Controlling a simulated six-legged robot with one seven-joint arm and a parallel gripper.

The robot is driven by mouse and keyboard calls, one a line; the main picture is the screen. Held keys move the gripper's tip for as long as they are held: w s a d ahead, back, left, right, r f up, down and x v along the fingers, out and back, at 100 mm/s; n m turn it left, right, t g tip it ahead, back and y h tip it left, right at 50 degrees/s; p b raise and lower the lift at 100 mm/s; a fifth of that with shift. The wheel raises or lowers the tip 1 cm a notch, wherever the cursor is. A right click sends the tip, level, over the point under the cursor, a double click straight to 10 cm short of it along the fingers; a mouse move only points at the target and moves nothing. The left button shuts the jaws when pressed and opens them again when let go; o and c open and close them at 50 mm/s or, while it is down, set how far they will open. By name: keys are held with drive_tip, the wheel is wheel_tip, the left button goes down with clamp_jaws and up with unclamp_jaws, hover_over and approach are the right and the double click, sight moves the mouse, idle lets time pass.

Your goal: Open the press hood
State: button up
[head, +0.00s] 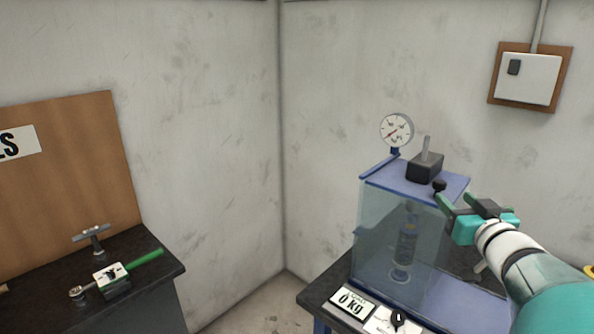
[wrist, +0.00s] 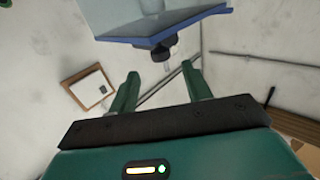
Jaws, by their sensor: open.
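The press hood (head: 385,240) is a clear box with a blue top, standing on the bench at the right in the head view. A suspension spring unit (head: 407,240) stands upright inside it. A small black knob (head: 439,186) sits at the hood's top front edge; the wrist view shows a dark knob (wrist: 160,52) below the blue edge (wrist: 165,27). My gripper (head: 455,202) is open and empty, just right of the knob in the head view. In the wrist view its green fingertips (wrist: 160,70) point towards the knob, which appears between and beyond them. Contact is not visible.
A pressure gauge (head: 397,130) and a black lever block (head: 425,167) stand at the hood's top. A tool bench (head: 150,262) stands left. A switch box (head: 528,78) hangs on the wall.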

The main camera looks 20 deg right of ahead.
sight(443, 187)
drive_tip(key=x, duration=0.8)
drive_tip(key=shift+w, duration=0.1)
clamp_jaws()
